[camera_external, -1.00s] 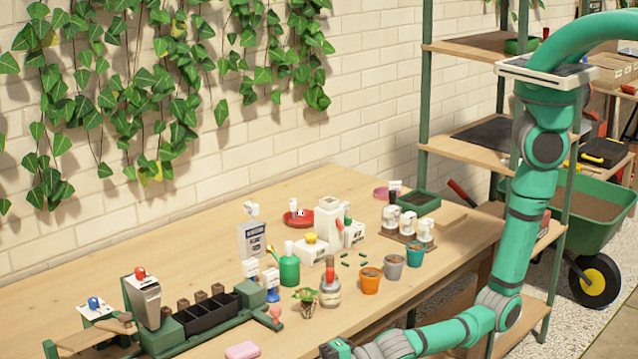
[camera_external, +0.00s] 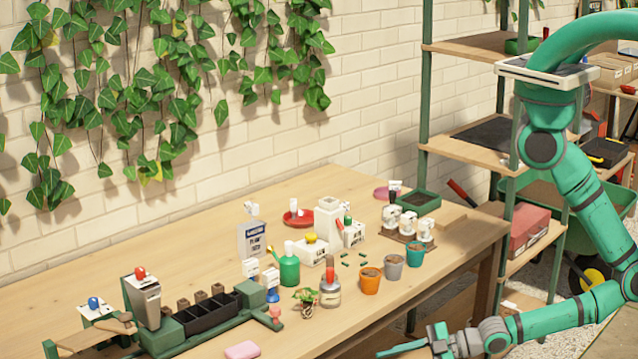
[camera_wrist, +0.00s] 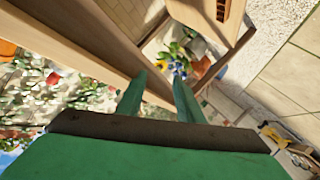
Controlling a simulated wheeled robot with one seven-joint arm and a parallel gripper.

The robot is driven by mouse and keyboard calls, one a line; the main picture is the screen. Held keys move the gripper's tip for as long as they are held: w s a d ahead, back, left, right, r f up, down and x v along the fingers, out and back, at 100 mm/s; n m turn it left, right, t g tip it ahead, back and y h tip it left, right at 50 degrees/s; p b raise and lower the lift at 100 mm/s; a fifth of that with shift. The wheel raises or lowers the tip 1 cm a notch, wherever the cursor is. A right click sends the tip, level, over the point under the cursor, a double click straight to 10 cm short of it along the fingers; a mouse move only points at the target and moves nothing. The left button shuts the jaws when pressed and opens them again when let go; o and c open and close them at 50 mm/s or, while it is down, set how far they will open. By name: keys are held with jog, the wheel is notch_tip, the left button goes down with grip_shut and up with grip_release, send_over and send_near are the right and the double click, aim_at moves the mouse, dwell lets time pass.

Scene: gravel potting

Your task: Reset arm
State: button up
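My green arm comes down on the right side of the external view. My gripper (camera_external: 384,353) shows at the bottom of that view, in front of the table's front edge and clear of the tabletop items. In the wrist view my gripper's two green fingers (camera_wrist: 159,80) stand apart with nothing between them. The wooden workbench (camera_external: 335,195) fills the middle of the external view. An orange pot (camera_external: 370,284), a grey pot (camera_external: 393,268) and a teal pot (camera_external: 415,256) stand upright near its front edge.
A green planter rail (camera_external: 190,345) is at the left end of the bench. Shelving (camera_external: 470,150) and a wheelbarrow (camera_external: 545,205) stand at right.

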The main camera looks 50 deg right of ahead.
jog(key=d+r+m+t+h, duration=0.1)
jog(key=d+r+m+h, duration=0.2)
jog(key=d, duration=0.7)
jog(key=w+d+r+m+t+h, duration=0.1)
jog(key=d+r+m+t+h, duration=0.1)
jog(key=d+r+m, duration=0.4)
jog(key=d+r+m+t+h, duration=0.1)
jog(key=d+r+m+h, duration=0.4)
jog(key=d, duration=1.1)
jog(key=shift+w+r+m+t, duration=0.2)
jog(key=shift+w+m+t, duration=0.2)
jog(key=shift+m, duration=0.8)
